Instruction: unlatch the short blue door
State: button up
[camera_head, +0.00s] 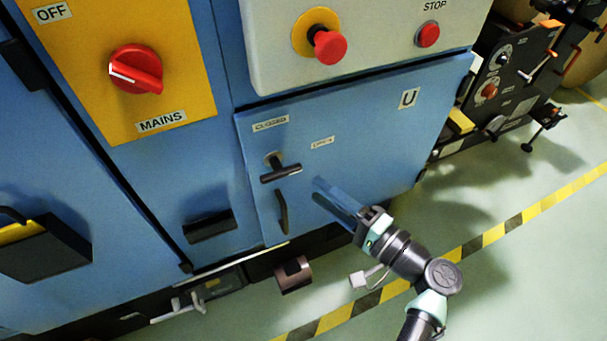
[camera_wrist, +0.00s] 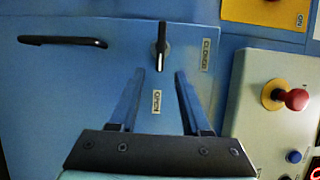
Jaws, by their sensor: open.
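The short blue door (camera_head: 350,150) is under the cream panel and looks shut in its frame. Its dark latch handle (camera_head: 280,172) lies roughly level, its right end on the side of the OPEN label (camera_head: 322,142). The CLOSED label (camera_head: 270,123) is above it. My gripper (camera_head: 318,190) is open and empty, to the right of the latch handle and slightly below it. In the wrist view, the latch handle (camera_wrist: 161,45) is beyond the fingertips, lined up with the gap between my fingers (camera_wrist: 159,72). No contact shows.
A dark curved pull (camera_head: 282,210) is on the door below the latch; the wrist view shows it at left (camera_wrist: 62,41). A red stop knob (camera_head: 330,46) stands out above the door. The floor at right is open, with striped tape (camera_head: 500,230).

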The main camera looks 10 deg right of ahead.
jog(key=v, duration=0.4)
jog(key=shift+s+d, duration=0.1)
jog(key=shift+s, duration=0.05)
dwell(0.4)
